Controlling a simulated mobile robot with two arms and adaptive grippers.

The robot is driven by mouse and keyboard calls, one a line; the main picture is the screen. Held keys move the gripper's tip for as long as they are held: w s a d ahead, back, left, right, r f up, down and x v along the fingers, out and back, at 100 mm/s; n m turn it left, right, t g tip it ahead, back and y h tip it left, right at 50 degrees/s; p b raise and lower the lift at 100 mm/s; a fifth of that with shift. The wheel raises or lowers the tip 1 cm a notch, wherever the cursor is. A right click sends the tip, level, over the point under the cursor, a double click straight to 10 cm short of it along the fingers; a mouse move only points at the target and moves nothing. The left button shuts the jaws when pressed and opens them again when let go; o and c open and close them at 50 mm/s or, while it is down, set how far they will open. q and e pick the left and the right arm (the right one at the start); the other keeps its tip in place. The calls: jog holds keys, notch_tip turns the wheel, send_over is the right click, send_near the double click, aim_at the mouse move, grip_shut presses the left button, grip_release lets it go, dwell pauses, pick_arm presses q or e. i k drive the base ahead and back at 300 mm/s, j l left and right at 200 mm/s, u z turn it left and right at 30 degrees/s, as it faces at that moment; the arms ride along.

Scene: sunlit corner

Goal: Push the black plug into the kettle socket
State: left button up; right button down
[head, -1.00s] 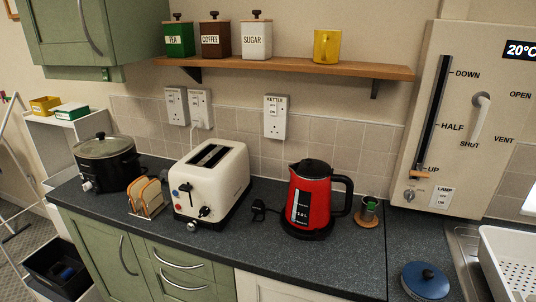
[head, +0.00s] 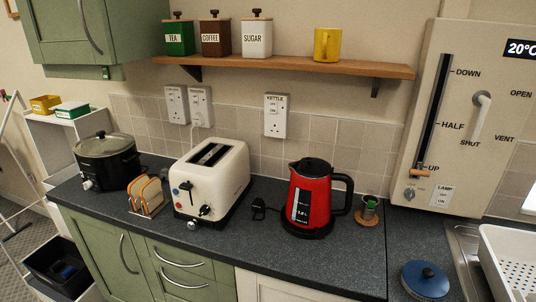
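The black plug (head: 258,209) lies on the dark worktop between the toaster and the red kettle (head: 308,199). A short black cord runs from it towards the kettle's base. The kettle socket (head: 275,116) is a white wall plate labelled KETTLE, above and behind the plug on the tiled wall. Its outlet holes face out and nothing is in them. The plug and socket are well apart. Neither of my grippers is in the head view.
A cream toaster (head: 211,180) stands left of the plug, with a toast rack (head: 147,196) beside it. A small cup (head: 368,210) stands right of the kettle. A wooden shelf (head: 290,66) overhangs the socket. The worktop (head: 262,245) in front of the plug is clear.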

aim_at(259, 204)
jog(key=i+j, duration=0.15)
jog(key=j, duration=0.25)
jog(key=i+j+z, duration=0.1)
jog(key=j, duration=0.3)
jog(key=i+j, duration=0.15)
jog(key=j, duration=0.2)
jog(key=i+j+z, duration=0.1)
jog(key=j, duration=0.3)
jog(key=i+j, duration=0.1)
jog(key=j, duration=0.3)
jog(key=i+j+z, duration=0.1)
jog(key=j, duration=0.35)
